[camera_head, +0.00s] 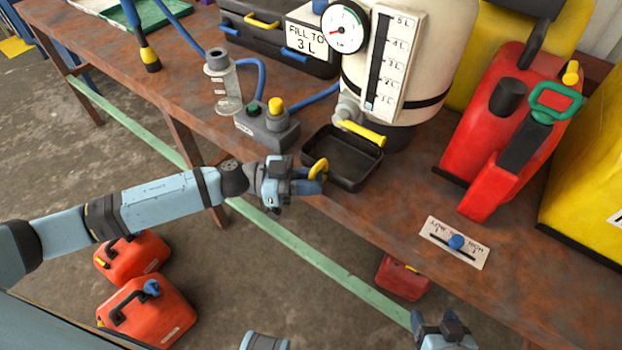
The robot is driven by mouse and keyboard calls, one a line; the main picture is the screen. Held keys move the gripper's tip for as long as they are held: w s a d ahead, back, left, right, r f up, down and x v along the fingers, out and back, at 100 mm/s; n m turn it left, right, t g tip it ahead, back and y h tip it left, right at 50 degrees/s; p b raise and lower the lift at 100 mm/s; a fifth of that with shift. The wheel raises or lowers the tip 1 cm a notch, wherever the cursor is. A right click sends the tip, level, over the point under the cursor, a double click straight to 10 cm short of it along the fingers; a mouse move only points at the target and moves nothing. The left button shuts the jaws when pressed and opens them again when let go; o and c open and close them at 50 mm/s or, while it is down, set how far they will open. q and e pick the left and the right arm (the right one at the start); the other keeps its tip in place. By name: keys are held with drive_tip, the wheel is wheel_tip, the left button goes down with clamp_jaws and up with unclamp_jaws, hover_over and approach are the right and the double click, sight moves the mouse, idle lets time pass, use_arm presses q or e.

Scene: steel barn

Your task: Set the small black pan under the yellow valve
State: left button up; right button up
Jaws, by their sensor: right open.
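The small black pan (352,182) is at the front edge of the rusty bench, its open top facing up. The yellow valve (362,133) sticks out from the base of the cream tank, above the pan's far side. A yellow ring (318,169) stands at the pan's left side. My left gripper (309,182) is at this ring, its fingertips beside or around it; whether they are closed on it is hard to see. My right gripper (443,327) is open at the bottom edge, below the bench front and away from the pan.
The cream tank (430,60) with gauge and scale stands behind the pan. A grey control box (266,127) with a yellow knob and a clear cylinder (224,85) are to the left. A red can (510,120) and a slider plate (455,243) are to the right.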

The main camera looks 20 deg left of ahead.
use_arm(q)
drive_tip(key=o, duration=0.3)
drive_tip(key=shift+r, duration=0.25)
drive_tip(key=v, duration=1.2)
drive_tip(key=d+f+n+t+y, duration=0.45)
drive_tip(key=d+n+t, duration=0.25)
drive_tip(key=t, duration=0.2)
drive_tip(key=s+f+n+g+y, duration=0.1)
drive_tip(key=s+f+n+y, duration=0.1)
drive_tip(key=s+f+y, duration=0.1)
drive_tip(key=s+a+f+n+g+y, duration=0.1)
drive_tip(key=s+f+n+y, duration=0.1)
drive_tip(key=s+f, duration=0.3)
drive_tip(key=s+f+n+g+y, duration=0.1)
drive_tip(key=s+f+y, duration=0.3)
drive_tip(key=shift+s+a+f+n+y, duration=0.2)
drive_tip(key=shift+s+f+n+y, duration=0.1)
drive_tip(key=shift+n, duration=0.1)
